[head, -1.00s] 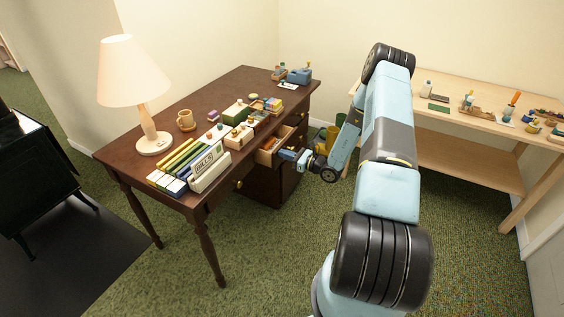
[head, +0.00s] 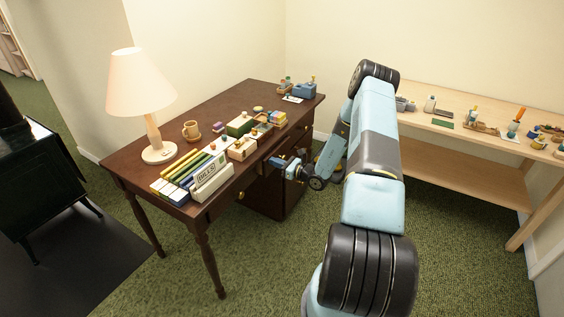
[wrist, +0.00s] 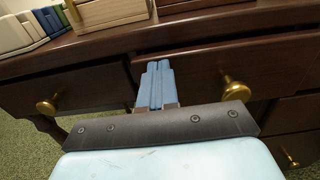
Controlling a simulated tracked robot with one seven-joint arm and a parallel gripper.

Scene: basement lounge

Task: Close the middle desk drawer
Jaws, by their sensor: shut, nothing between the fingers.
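The dark wooden desk (head: 130,165) has several drawers with brass knobs. In the wrist view, the drawer at my fingertips (wrist: 195,66) has a brass knob (wrist: 233,88) at right. Its front looks almost flush, with a thin lip along its top edge; I cannot tell whether it is fully shut. My gripper (wrist: 157,66) is shut and empty, its blue fingertips at the left part of this drawer front, left of the knob. In the head view my gripper (head: 277,162) is at the desk's front, and my arm hides part of the drawers.
Another drawer with a knob (wrist: 47,105) is to the left in the wrist view, and a lower knob (wrist: 290,160) shows at right. A lamp (head: 141,85), a bills box (head: 212,177) and small items stand on the desk. A light wooden table (head: 455,165) is at right. Green carpet lies clear in front.

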